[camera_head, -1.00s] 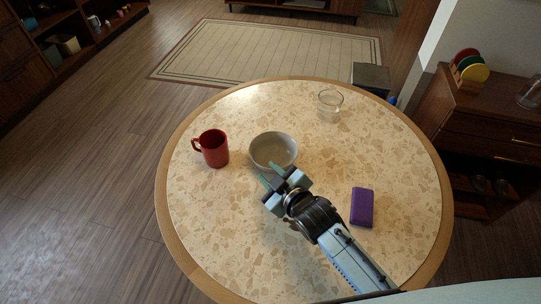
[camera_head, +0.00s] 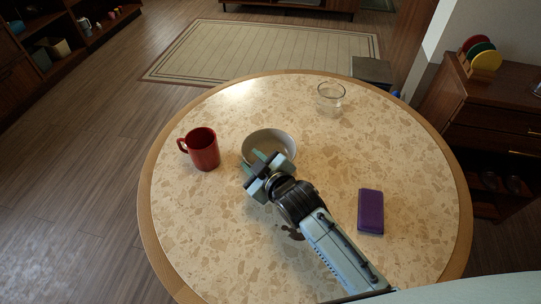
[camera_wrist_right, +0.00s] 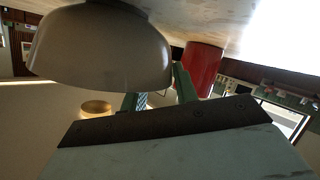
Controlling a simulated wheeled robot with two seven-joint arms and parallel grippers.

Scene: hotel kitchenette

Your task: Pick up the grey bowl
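The grey bowl (camera_head: 285,143) stands upright on the round table, near its middle. My right gripper (camera_head: 266,158) is at the bowl's near left side, its two green fingers apart and overlapping the bowl in the head view. In the right wrist view the bowl (camera_wrist_right: 100,50) fills the upper left, and the fingers (camera_wrist_right: 157,88) show a gap beside its right edge. The tip of one finger is hidden by the bowl. I cannot tell whether either finger touches the bowl. My left gripper is out of view.
A red mug (camera_head: 204,150) stands left of the bowl. A clear glass (camera_head: 330,98) stands at the far right of the table (camera_head: 200,230), and a purple block (camera_head: 370,212) lies right of my right arm. The table's front left is clear.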

